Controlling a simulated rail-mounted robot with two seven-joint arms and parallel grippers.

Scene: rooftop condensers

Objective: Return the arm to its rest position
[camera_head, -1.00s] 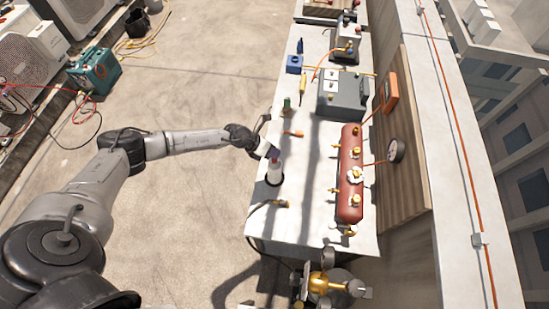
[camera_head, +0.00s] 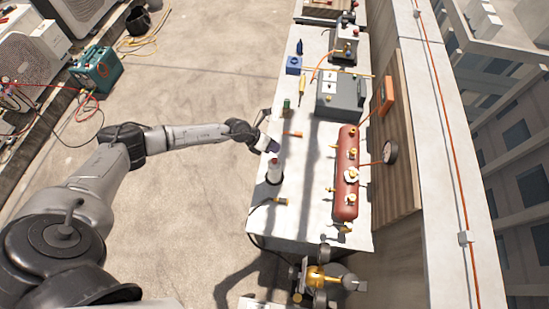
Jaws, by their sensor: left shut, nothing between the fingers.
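My left arm reaches in from the left, its elbow over the concrete floor. My left gripper (camera_head: 268,144) is at the near-left edge of the white bench (camera_head: 300,215). It is shut with nothing held. My right gripper is not in view.
The bench holds a red tank (camera_head: 346,185) with brass valves, a grey box (camera_head: 340,95), a blue block (camera_head: 293,65) and small fittings. A brass-and-grey device (camera_head: 318,278) is below its end. A teal case (camera_head: 96,68) is on the left; open floor lies between.

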